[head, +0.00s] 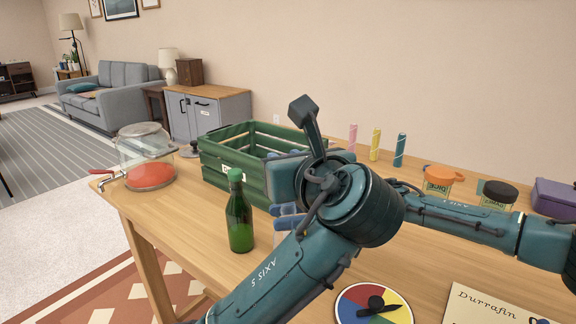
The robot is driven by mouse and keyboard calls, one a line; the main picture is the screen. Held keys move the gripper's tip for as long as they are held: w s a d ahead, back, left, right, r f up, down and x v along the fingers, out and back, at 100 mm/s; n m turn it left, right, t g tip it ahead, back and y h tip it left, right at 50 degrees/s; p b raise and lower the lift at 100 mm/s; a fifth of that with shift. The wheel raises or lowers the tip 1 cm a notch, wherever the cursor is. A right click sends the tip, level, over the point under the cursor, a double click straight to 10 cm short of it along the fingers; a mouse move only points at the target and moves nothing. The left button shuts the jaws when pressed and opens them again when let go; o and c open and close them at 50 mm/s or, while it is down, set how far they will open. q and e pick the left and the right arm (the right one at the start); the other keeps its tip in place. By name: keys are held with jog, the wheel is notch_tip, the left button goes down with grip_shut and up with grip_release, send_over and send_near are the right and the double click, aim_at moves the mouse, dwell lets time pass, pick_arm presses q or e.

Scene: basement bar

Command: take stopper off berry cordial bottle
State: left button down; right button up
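A green glass bottle (239,222) stands upright on the wooden table, left of my arms.
A green slatted crate (222,160) stands behind the bottle. A glass dispenser (146,150) with red contents is at the left table end. Jars (440,180), a purple box (553,198), a colour wheel (352,304) and a paper card (490,305) lie right. Bare table surrounds the bottle's front.

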jog(key=o, duration=0.5)
jog(key=shift+f, duration=0.1)
